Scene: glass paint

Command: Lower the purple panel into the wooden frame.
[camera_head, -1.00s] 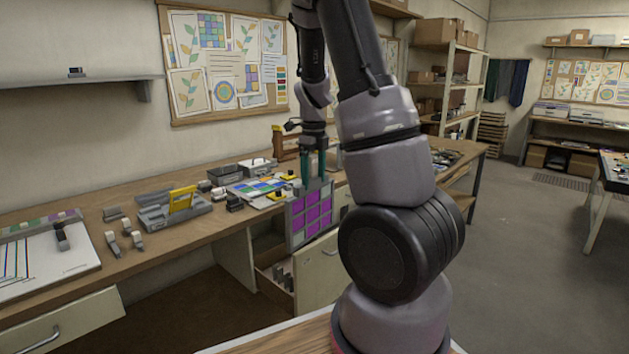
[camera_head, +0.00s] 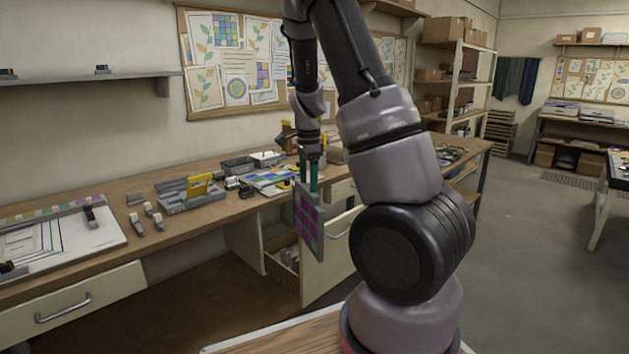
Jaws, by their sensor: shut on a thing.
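The purple panel (camera_head: 307,225) has purple squares in a grey border. My gripper (camera_head: 308,182), with teal fingers, is shut on its top edge. The panel hangs upright in front of the bench edge, turned at an angle to the camera. A brown wooden piece (camera_head: 289,136) stands on the bench behind my gripper. It is partly hidden by my arm, and I cannot tell if it is the wooden frame.
The workbench (camera_head: 105,190) holds a grey rack with a yellow piece (camera_head: 198,186), a coloured-grid sheet (camera_head: 268,178), grey bins (camera_head: 238,165) and small tools.

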